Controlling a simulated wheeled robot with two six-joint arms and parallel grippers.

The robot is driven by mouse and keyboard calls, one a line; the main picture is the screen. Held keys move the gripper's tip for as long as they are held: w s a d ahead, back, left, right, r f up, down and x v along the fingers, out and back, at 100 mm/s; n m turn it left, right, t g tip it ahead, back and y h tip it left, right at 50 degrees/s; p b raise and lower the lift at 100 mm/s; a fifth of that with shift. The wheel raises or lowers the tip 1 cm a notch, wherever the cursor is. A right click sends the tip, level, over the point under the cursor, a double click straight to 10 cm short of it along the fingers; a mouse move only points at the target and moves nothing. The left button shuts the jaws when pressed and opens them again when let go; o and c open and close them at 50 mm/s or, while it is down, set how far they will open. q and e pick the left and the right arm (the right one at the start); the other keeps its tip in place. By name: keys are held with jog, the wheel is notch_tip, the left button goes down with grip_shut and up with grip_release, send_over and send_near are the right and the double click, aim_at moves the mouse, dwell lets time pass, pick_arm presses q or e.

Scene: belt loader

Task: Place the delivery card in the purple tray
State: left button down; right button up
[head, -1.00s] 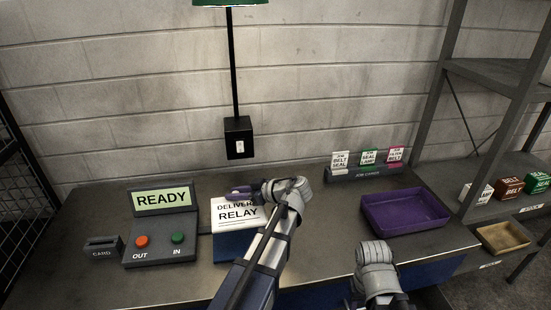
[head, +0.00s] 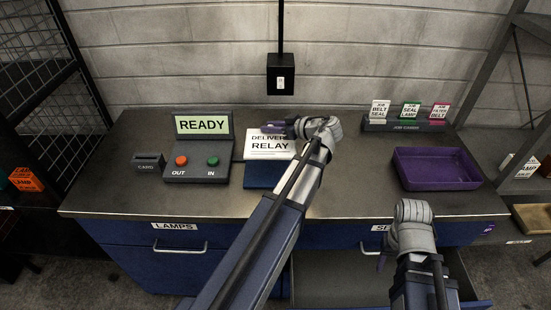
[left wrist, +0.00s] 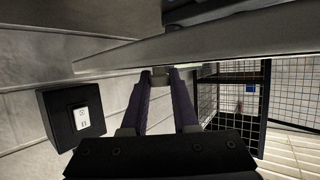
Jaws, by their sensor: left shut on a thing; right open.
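The delivery card (head: 269,147), white with "DELIVER RELAY" print, stands at a blue holder (head: 263,175) on the counter, right of the READY console. My left gripper (head: 272,128) is at the card's top edge with its purple fingers shut on it. In the left wrist view the two fingers (left wrist: 160,80) come close together at their tips, and the card cannot be made out there. The purple tray (head: 436,172) lies empty on the right of the counter. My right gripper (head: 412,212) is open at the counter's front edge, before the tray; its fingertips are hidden.
The console (head: 199,160) and a card slot box (head: 149,163) stand to the left. A job-card rack (head: 404,125) stands behind the tray. The counter between card and tray is clear. A drawer (head: 340,281) is open below. A wall switch (head: 281,82) is behind.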

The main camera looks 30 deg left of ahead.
pick_arm(q)
jog(key=shift+d+f+b, duration=0.1)
jog(key=shift+f+b, duration=4.4)
jog(key=shift+f, duration=0.25)
jog(key=shift+f, duration=0.2)
jog(key=c, duration=0.7)
grip_release()
